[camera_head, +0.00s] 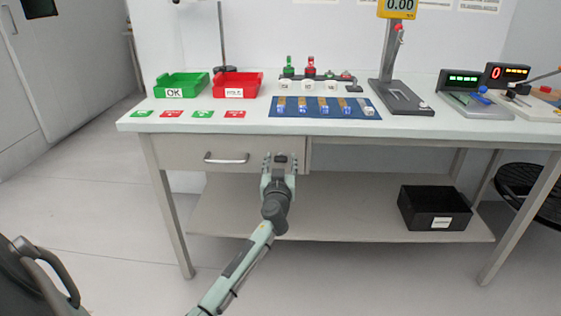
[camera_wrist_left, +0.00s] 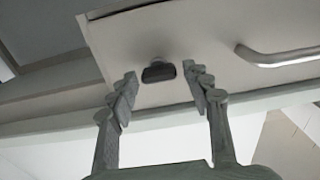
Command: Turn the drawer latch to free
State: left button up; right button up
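The drawer (camera_head: 184,152) is under the left part of the table top and looks closed, with a bar handle (camera_head: 226,160) on its front. The handle also shows at the right of the left wrist view (camera_wrist_left: 280,56). The drawer latch (camera_wrist_left: 158,72) is a small dark knob on the pale drawer front. My left gripper (camera_head: 280,158) is at the drawer's right end. In the left wrist view its fingers are open (camera_wrist_left: 160,78), one on each side of the latch, with gaps visible. I cannot tell how the latch is turned. My right gripper is not in view.
The table top (camera_head: 240,118) carries a green bin (camera_head: 182,92), a red bin (camera_head: 236,94), a blue mat (camera_head: 274,112) with small parts, and a grey stand (camera_head: 404,104). A black box (camera_head: 434,222) sits on the lower shelf (camera_head: 340,228). A black stool (camera_head: 528,185) stands at the right.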

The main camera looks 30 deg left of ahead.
pick_arm(q)
jog(key=c, duration=0.9)
